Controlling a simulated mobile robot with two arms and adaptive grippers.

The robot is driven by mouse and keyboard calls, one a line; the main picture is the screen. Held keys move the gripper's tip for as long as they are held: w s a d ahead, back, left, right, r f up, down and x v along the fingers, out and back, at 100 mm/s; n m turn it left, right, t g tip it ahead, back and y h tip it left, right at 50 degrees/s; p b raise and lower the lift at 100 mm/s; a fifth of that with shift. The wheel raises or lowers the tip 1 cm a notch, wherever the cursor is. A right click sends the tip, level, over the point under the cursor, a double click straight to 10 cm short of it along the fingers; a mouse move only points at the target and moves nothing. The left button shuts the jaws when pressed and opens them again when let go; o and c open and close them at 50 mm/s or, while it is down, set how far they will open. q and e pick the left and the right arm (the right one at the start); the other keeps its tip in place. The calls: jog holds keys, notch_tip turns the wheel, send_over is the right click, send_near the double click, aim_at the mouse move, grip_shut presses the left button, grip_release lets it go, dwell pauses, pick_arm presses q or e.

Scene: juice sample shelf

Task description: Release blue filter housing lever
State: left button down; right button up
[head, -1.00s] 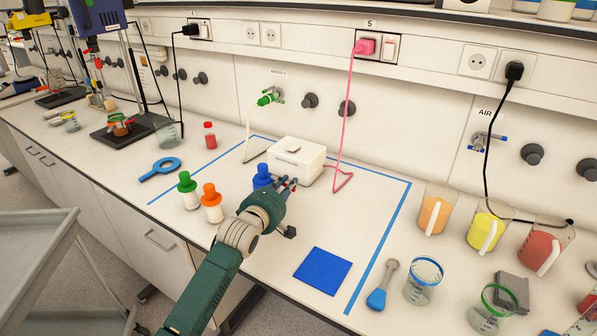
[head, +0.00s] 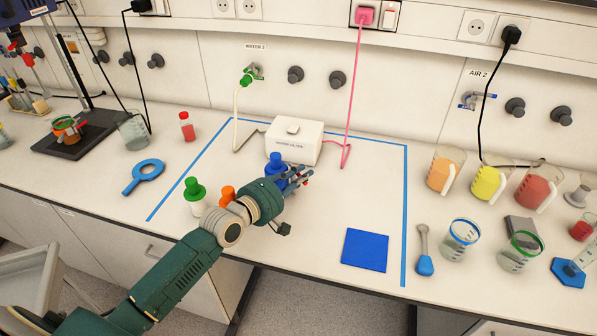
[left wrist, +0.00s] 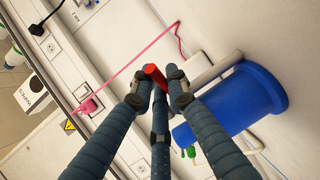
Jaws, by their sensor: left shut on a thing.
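The blue filter housing (head: 275,162) stands on the bench in front of a white box. It shows large at the right of the left wrist view (left wrist: 238,100). My left gripper (head: 298,179) is at the housing's right side in the head view and hides part of it. In the left wrist view, the fingers (left wrist: 157,88) are shut on a red lever (left wrist: 154,72), whose end shows between the fingertips. The lever's joint with the housing is hidden. My right gripper is in neither view.
The white box (head: 294,142) stands just behind, with a pink cable (head: 354,90) to its right. Green-capped (head: 195,195) and orange-capped (head: 227,194) bottles are close to my left arm. A blue mat (head: 365,250) lies at the front right. Beakers (head: 446,170) stand farther right.

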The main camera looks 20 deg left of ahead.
pick_arm(q)
jog(key=shift+f, duration=0.15)
jog(key=c, duration=1.7)
grip_release()
jog(key=shift+s, duration=0.1)
jog(key=v, duration=1.2)
